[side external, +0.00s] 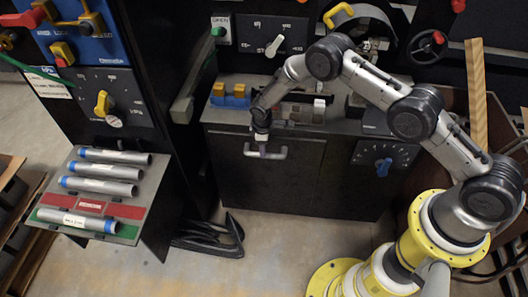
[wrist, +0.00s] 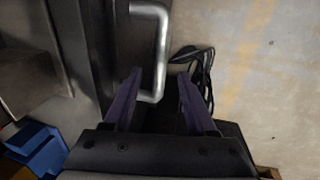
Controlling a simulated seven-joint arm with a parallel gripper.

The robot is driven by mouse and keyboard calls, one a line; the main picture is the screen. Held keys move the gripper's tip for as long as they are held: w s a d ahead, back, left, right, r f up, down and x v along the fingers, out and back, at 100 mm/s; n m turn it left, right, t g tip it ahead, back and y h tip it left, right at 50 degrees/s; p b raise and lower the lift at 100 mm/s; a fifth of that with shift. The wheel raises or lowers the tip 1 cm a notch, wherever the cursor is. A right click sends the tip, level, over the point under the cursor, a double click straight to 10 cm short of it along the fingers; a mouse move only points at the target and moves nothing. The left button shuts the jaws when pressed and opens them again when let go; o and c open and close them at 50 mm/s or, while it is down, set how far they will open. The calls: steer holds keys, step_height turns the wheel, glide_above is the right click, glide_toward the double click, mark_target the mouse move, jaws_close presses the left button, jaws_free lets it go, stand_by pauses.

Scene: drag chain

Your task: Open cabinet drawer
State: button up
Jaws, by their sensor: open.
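The dark grey cabinet (side external: 300,185) stands in the middle of the side external view, its front panel looking flush. A pale metal bar handle (side external: 276,155) is fixed near the top of that panel. In the wrist view the handle (wrist: 161,45) runs up the picture, with its lower bend between my fingers. My gripper (side external: 261,139) points down at the left part of the handle. In the wrist view my gripper (wrist: 159,76) is open, with one dark finger on each side of the bar and gaps showing. Contact is not visible.
Blue and yellow blocks (side external: 231,95) sit on the cabinet top. A black cable coil (side external: 212,235) lies on the floor at the cabinet's lower left. A rack (side external: 132,212) with several grey tubes stands at the left. The floor (side external: 270,255) before the cabinet is mostly clear.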

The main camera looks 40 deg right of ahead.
steer(key=shift+w+d+f, duration=0.15)
steer(key=shift+w+f, duration=0.05)
steer(key=shift+f, duration=0.9)
steer(key=shift+w+d+f, duration=0.15)
steer(key=shift+f, duration=0.95)
jaws_close()
